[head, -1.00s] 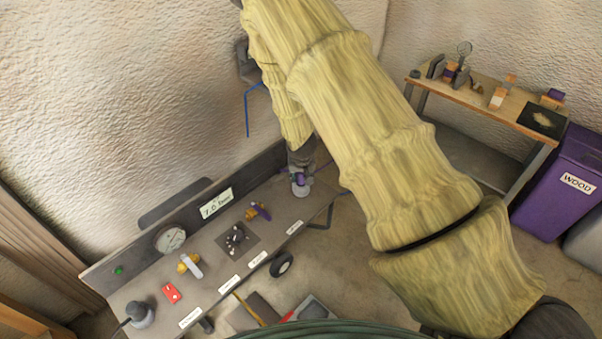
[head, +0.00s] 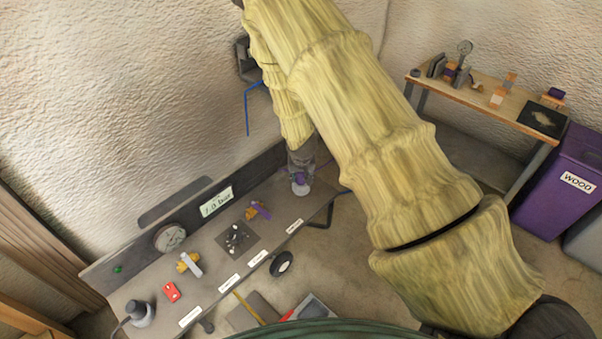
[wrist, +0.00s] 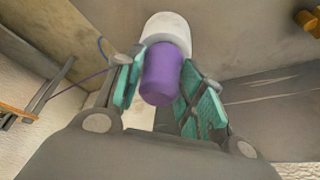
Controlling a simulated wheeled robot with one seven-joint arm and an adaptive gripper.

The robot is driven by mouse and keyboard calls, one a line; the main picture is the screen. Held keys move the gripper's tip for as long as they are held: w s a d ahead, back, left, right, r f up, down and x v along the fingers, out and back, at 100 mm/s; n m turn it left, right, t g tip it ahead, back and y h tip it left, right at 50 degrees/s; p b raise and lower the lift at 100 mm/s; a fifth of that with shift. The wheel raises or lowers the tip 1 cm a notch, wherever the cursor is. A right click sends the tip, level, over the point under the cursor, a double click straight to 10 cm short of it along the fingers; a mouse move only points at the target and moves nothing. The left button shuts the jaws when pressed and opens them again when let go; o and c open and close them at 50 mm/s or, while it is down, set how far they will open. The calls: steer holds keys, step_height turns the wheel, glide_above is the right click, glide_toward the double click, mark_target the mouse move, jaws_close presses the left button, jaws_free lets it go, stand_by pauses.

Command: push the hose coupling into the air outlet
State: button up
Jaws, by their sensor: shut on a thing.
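The hose coupling (wrist: 162,75) is a purple cylinder between the teal finger pads of my gripper (wrist: 164,92) in the wrist view. It also shows as a small purple spot in the head view (head: 299,178). My gripper (head: 300,163) is shut on it at the far end of the bench. A white rounded fitting (wrist: 167,27), seemingly the air outlet, lies right behind the coupling's far end and shows below it in the head view (head: 301,190). The coupling hides where they meet, so I cannot tell whether it is seated.
A thin blue hose (head: 247,110) hangs on the wall. A side table (head: 480,97) stands at right.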

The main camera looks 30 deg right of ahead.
steer(key=shift+f, duration=0.3)
stand_by(0.5)
steer(key=o, duration=1.1)
steer(key=o, duration=0.5)
steer(key=shift+r, duration=0.15)
steer(key=shift+r+p, duration=2.25)
steer(key=shift+r, duration=1.4)
steer(key=shift+c, duration=0.3)
